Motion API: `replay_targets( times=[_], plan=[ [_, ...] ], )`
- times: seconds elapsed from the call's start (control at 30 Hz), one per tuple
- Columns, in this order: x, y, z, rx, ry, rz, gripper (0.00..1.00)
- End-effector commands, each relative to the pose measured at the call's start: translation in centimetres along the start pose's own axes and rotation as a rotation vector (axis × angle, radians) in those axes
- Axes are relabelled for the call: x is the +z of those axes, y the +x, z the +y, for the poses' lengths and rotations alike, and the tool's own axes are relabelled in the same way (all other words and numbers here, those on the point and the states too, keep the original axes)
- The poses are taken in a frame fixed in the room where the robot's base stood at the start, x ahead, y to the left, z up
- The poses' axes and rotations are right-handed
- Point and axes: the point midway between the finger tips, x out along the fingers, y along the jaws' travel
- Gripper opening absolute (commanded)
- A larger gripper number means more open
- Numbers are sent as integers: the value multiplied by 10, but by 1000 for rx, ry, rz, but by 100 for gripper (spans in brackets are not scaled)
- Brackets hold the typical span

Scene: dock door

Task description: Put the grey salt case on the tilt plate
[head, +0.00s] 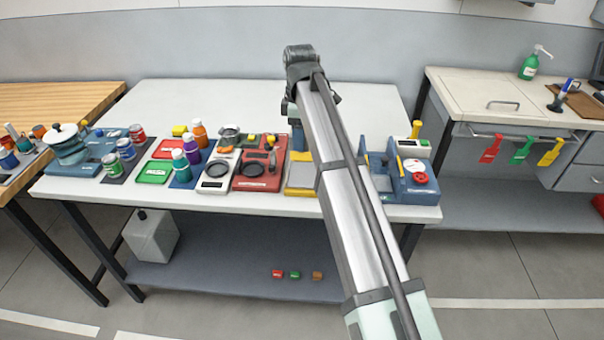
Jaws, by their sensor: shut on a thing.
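My arm crosses the middle of the head view and bends down at its far end. My gripper (290,108) shows only in part below the bend, over the back of the white table. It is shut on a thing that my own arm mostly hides. I cannot make out the grey salt case for certain. A flat grey plate with yellow edges (301,177), probably the tilt plate, lies at the table's front, partly behind my arm. A blue piece (297,138) stands behind it, and I cannot tell what it belongs to.
Left of the plate stand a red unit (259,171), a white scale-like unit (214,176), bottles, tins and a pot (67,142). A blue fixture with a red knob (412,183) stands right of my arm. The table's back is clear. A workbench (468,97) stands at right.

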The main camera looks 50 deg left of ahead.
Motion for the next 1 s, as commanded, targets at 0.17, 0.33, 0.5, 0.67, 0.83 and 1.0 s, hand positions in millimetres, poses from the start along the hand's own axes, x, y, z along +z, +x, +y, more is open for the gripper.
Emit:
replay_targets(
  times=[0.17, 0.33, 0.5, 0.67, 0.83, 1.0],
  plan=[
    [0, 8, 0, -1, -33, 0, 28],
    [0, 32, -1, -1, -33, -1, 28],
    [0, 57, -1, -1, -31, 0, 28],
    [0, 68, 0, 0, -31, 0, 28],
    [0, 87, -1, -1, -31, 0, 28],
    [0, 100, 0, 0, -30, 0, 28]
  ],
)
